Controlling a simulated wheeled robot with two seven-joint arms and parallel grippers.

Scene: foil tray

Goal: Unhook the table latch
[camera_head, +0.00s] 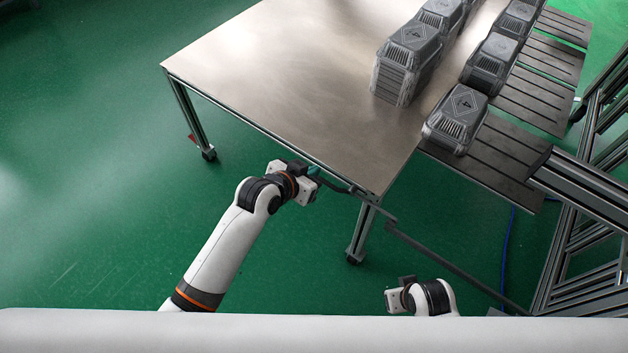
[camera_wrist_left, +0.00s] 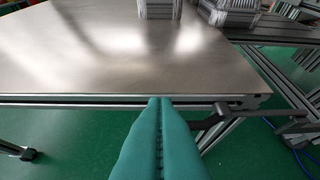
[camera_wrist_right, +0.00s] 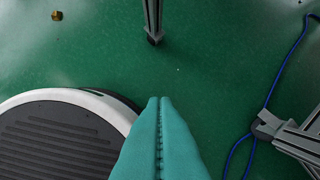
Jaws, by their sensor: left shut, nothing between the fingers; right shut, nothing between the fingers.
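The metal-topped table (camera_head: 290,75) fills the upper middle of the head view. A dark latch arm (camera_head: 372,207) runs along its near edge by the right corner; its dark handle (camera_wrist_left: 212,118) shows right of the fingers in the left wrist view. Whether it is hooked I cannot tell. My left gripper (camera_head: 315,172) is shut and empty at the table's near edge, left of the latch; its teal fingers (camera_wrist_left: 160,100) point at the table's side rail. My right gripper is shut and empty over the floor, its teal fingers (camera_wrist_right: 160,100) clear of the table.
Grey crates (camera_head: 404,70) stand on the table's right side, and another crate (camera_head: 456,120) sits on the dark slatted conveyor (camera_head: 500,155). A dark bar (camera_head: 450,262) runs from near the latch toward the metal frame (camera_head: 585,185). A blue cable (camera_wrist_right: 285,65) lies on the floor.

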